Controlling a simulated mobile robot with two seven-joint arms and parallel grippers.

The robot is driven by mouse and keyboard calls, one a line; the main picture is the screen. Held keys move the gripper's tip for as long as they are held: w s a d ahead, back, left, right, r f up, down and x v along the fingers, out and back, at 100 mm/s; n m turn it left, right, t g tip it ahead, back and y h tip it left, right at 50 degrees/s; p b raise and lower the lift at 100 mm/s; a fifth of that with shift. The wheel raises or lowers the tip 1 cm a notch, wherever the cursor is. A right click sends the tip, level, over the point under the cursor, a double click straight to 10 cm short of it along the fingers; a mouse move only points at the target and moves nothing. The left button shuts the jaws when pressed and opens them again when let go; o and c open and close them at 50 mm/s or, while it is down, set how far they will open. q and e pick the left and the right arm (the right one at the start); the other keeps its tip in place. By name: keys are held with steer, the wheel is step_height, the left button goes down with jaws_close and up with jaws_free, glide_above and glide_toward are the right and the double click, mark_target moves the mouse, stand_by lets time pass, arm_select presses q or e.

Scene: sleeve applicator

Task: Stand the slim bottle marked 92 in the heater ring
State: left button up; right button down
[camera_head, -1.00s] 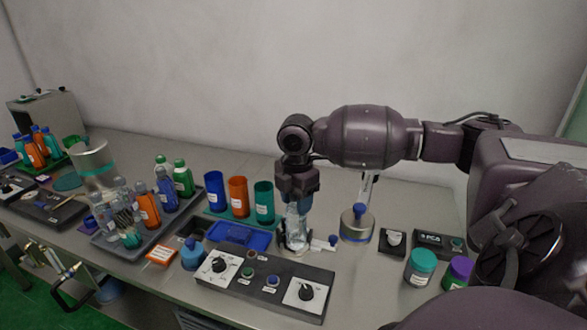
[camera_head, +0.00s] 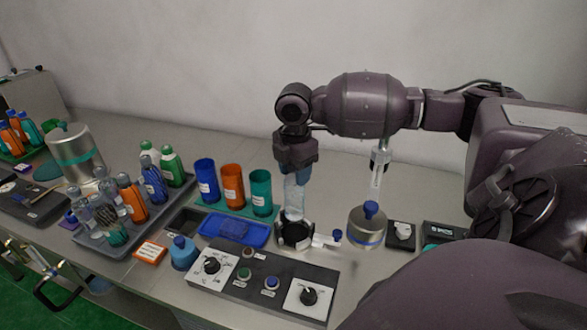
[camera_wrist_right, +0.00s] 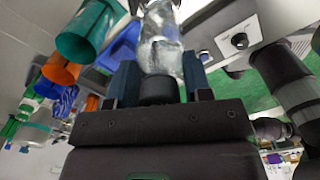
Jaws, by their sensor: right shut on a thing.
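My right gripper (camera_head: 296,170) points down and is shut on a slim clear bottle (camera_head: 294,196). The bottle hangs upright, its lower end just above or at the mouth of the dark heater ring (camera_head: 295,240); I cannot tell whether they touch. In the right wrist view the bottle (camera_wrist_right: 160,45) sticks out from between the two fingers of the gripper (camera_wrist_right: 160,80). The number on its label is not readable. My left gripper is not in view.
The control panel (camera_head: 262,286) with knobs is in front of the ring. A blue tray (camera_head: 234,230) and blue, orange and teal cups (camera_head: 232,185) stand to its left. A metal pot (camera_head: 367,228) stands to its right. A grey rack (camera_head: 115,244) holds several bottles farther left.

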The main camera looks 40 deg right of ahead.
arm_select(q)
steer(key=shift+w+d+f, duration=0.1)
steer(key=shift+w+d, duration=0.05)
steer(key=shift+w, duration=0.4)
arm_select(e)
steer(key=shift+f, duration=0.5)
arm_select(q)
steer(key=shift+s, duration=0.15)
arm_select(e)
steer(key=shift+w, duration=0.1)
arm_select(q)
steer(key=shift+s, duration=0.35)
arm_select(e)
steer(key=shift+d, duration=0.1)
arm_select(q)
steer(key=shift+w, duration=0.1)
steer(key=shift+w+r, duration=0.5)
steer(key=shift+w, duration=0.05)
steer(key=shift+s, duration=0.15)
arm_select(e)
steer(key=shift+f, duration=0.1)
